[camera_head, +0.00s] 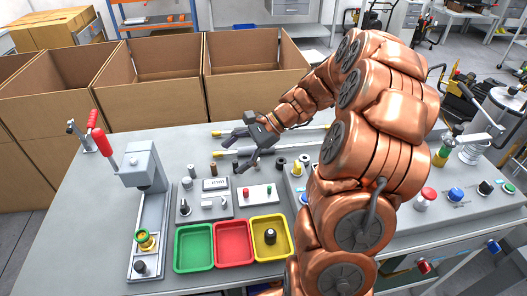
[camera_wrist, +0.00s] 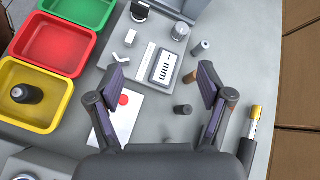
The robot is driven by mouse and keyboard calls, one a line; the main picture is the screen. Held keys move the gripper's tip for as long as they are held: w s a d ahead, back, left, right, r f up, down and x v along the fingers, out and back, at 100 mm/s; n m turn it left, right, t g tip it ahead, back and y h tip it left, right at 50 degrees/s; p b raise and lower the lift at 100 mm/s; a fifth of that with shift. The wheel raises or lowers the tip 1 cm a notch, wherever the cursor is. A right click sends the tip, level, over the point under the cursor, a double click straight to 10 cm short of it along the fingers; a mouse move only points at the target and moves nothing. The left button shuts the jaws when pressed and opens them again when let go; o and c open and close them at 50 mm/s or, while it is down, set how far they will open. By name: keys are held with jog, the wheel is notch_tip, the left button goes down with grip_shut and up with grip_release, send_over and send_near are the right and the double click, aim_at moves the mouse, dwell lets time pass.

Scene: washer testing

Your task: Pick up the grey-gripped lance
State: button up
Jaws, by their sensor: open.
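Two long thin lances with yellow tips lie side by side at the back of the table, the rear lance (camera_head: 221,132) and the front lance (camera_head: 219,152). My gripper (camera_head: 238,150) is over them, its arm hiding part of both. I cannot tell which one has the grey grip. In the wrist view one lance (camera_wrist: 247,140) shows at the right, with a yellow tip and a dark body, outside the right finger. My gripper (camera_wrist: 163,88) is open, with nothing between its fingers.
Green (camera_head: 194,248), red (camera_head: 233,242) and yellow (camera_head: 271,238) trays stand at the front; the yellow one holds a dark part. A red-handled press (camera_head: 148,170) stands at left. Several small cylinders and control plates lie near the gripper. Cardboard boxes (camera_head: 150,80) stand behind the table.

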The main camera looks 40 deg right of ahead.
aim_at(280, 148)
jog(key=w+d+f+m+t, duration=0.1)
jog(key=d+f+m+t, duration=0.1)
jog(key=d, duration=0.5)
jog(key=w+d+f+m+t, duration=0.1)
jog(key=d+f+m+t, duration=0.1)
jog(key=d, duration=0.5)
jog(key=w+d+f+m+t+h+b, duration=0.1)
jog(key=d+f+m+t, duration=0.1)
jog(key=d+f+m, duration=0.2)
jog(key=shift+d+m+t, duration=0.4)
jog(key=shift+d+m, duration=0.6)
jog(key=shift+d, duration=0.85)
jog(key=shift+w+f, duration=0.1)
jog(key=shift+f, duration=0.05)
jog(key=shift+d+p+x, duration=0.25)
jog(key=shift+p+x, duration=0.4)
jog(key=shift+x, duration=3.05)
jog(key=shift+w+f, duration=0.1)
jog(key=shift+c, duration=0.2)
grip_shut()
